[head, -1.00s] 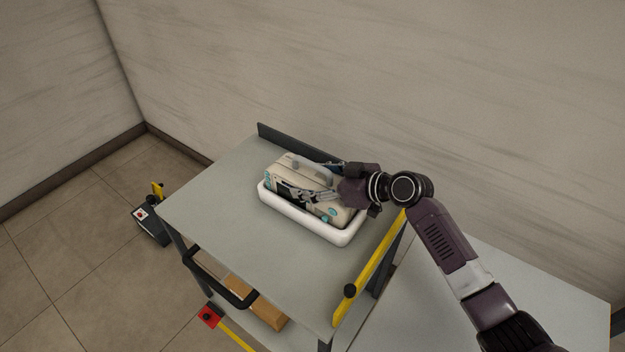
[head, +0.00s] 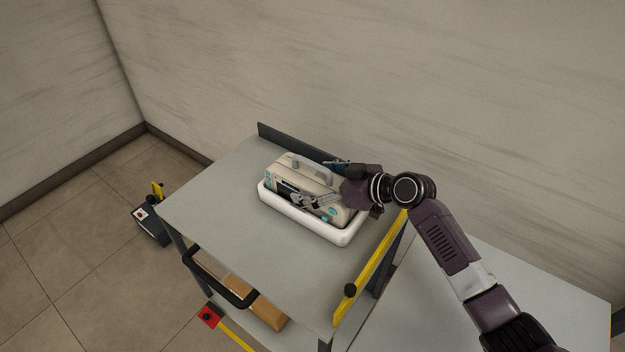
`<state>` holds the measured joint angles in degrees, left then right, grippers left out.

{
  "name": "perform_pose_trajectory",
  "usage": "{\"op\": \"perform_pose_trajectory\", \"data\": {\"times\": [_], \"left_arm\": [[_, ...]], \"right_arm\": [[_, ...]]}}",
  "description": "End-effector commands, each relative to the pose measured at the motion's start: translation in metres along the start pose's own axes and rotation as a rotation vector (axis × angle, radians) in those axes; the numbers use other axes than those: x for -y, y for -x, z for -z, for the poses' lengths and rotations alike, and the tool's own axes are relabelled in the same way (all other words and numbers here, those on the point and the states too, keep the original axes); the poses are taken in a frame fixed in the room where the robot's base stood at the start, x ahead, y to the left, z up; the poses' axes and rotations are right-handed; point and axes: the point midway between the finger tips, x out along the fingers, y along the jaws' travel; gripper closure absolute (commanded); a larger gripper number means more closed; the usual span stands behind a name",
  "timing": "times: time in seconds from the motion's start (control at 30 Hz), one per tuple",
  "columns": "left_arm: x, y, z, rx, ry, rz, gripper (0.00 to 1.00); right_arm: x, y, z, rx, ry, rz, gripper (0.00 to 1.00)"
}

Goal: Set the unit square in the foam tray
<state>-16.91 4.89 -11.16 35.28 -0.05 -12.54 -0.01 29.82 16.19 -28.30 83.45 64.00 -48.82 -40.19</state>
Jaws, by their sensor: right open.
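The unit (head: 304,172), a cream box with a grey top handle, a dark screen and teal corners, sits in the white foam tray (head: 300,227). It stands upright inside the tray's rim and looks roughly in line with the tray's long side. My right gripper (head: 318,188) is open, with its fingers on both sides of the unit's right part. One finger is in front of the unit's face and the other is behind it. Whether the fingers touch the unit cannot be told. The unit's right end is partly hidden by my gripper. My left gripper is not in view.
The tray rests on a grey cart top (head: 225,200) with a dark raised back edge (head: 290,142) and a yellow bar (head: 370,268) on the right. A cardboard box (head: 268,312) lies on the lower shelf. Left and front of the cart top are clear.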

Motion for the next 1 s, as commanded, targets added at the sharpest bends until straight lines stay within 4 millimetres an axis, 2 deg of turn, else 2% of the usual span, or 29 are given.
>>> {"op": "perform_pose_trajectory", "data": {"times": [0.3,0.5,0.8,1.0], "left_arm": [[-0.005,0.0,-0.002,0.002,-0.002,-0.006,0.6],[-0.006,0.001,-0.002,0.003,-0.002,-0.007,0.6],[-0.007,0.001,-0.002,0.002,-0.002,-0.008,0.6],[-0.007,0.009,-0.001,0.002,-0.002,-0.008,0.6]], "right_arm": [[-0.001,0.046,0.002,-0.004,0.003,-0.002,0.13],[-0.001,0.069,0.003,-0.006,0.001,-0.002,0.13],[0.0,0.076,0.004,-0.007,0.001,-0.001,0.13],[0.0,0.08,0.011,-0.008,0.001,-0.001,0.13]]}}
